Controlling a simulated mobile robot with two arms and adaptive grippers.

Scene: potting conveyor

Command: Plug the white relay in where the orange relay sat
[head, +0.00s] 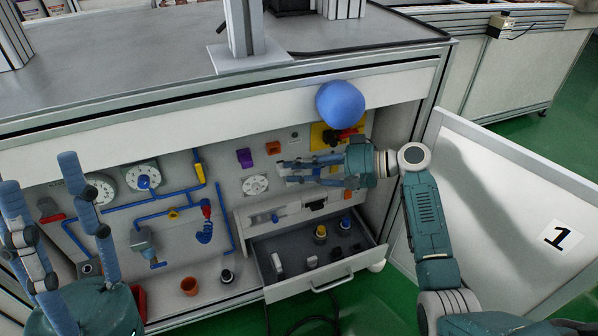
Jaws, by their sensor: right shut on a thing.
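My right gripper (287,172) reaches in from the right with its fingers at the panel. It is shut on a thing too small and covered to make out. A small orange block (273,148), which looks like the orange relay, shows on the panel just above the fingertips, beside a purple block (245,158). A white block (277,263) stands in the open drawer; I cannot tell whether it is a relay. My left gripper (40,175) is at the far left, with fingers spread and nothing seen between them.
The open drawer (318,284) holds several small dark, yellow and blue-topped parts. Blue pipes (150,203), gauges (142,176) and a red valve (206,210) fill the panel's left side. An open door (510,185) stands at right.

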